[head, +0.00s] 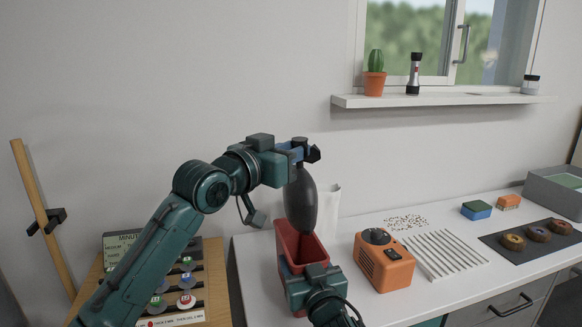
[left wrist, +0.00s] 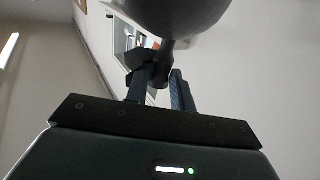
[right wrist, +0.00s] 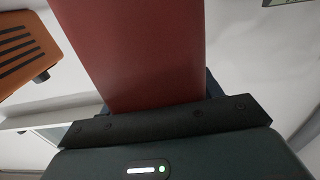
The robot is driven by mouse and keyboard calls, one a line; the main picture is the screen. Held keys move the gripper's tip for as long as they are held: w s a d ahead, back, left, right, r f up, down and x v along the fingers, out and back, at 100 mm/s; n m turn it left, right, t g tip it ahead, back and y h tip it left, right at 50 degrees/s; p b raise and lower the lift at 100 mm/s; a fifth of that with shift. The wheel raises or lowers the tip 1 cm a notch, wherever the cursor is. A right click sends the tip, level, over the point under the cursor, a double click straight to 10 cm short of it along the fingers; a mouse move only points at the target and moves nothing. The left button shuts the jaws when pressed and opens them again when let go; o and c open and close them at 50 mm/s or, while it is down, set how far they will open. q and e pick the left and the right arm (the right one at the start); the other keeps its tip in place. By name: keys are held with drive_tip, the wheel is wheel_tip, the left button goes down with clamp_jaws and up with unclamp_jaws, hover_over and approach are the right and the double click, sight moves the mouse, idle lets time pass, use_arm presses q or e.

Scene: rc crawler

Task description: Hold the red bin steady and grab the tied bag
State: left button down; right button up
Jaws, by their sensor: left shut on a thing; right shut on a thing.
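The tied bag (head: 301,203) is dark grey and hangs upright from my left gripper (head: 304,152), which is shut on its narrow tied neck. The left wrist view shows the bag's rounded body (left wrist: 170,12) and the left gripper (left wrist: 158,82) around the neck. The bag hangs above the red bin (head: 288,245), its lower end just over or at the bin's opening; I cannot tell the exact gap. My right gripper (head: 318,272) is shut on the bin's near wall. The bin wall (right wrist: 135,50) fills the middle of the right wrist view, hiding the fingertips.
A white bag-like item (head: 328,203) is behind the bin. A dark tray with rings (head: 530,240) lies farther right.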

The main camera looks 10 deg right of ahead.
drive_tip(key=o, duration=1.1)
